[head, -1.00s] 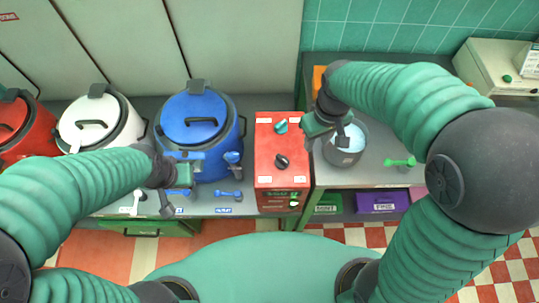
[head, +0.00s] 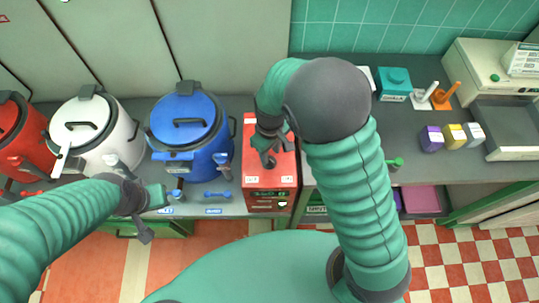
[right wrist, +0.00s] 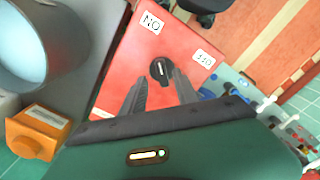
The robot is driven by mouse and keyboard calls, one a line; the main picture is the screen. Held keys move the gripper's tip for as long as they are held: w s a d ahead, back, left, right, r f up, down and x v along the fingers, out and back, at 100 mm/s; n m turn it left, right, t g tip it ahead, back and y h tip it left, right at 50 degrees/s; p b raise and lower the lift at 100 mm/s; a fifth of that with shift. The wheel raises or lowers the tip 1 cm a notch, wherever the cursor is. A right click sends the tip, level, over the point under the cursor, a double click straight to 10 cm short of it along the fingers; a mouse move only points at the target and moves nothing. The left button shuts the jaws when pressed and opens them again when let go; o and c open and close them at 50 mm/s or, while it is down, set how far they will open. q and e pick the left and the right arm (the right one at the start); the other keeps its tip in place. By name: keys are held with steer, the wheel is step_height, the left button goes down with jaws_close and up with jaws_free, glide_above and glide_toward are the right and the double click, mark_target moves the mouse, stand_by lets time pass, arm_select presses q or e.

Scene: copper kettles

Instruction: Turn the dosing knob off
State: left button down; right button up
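The dosing knob is a black knob (right wrist: 158,71) with a white mark on the red box (head: 270,181). Two white labels lie on the box by it, one toward the upper left and one toward the right in the right wrist view. My right gripper (head: 270,150) is over the red box, pointing down. In the right wrist view its fingers are apart, with the knob between or just beyond the tips; I cannot tell whether they touch it.
A white kettle (head: 96,130) and a red kettle (head: 18,135) stand left of the blue one. A grey pot (right wrist: 35,45) is beside the box in the right wrist view, with an orange object (right wrist: 38,130) near it. Purple, yellow and white blocks (head: 453,137) stand farther right.

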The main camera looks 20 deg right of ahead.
mark_target(270, 158)
step_height(270, 158, down, 3)
steer(key=shift+d+r, duration=0.1)
steer(key=shift+r, duration=0.1)
steer(key=shift+a+f, duration=0.2)
steer(key=shift+f, duration=0.05)
steer(key=shift+a, duration=0.25)
steer(key=shift+c, duration=1.5)
steer(key=shift+d, duration=0.25)
jaws_close()
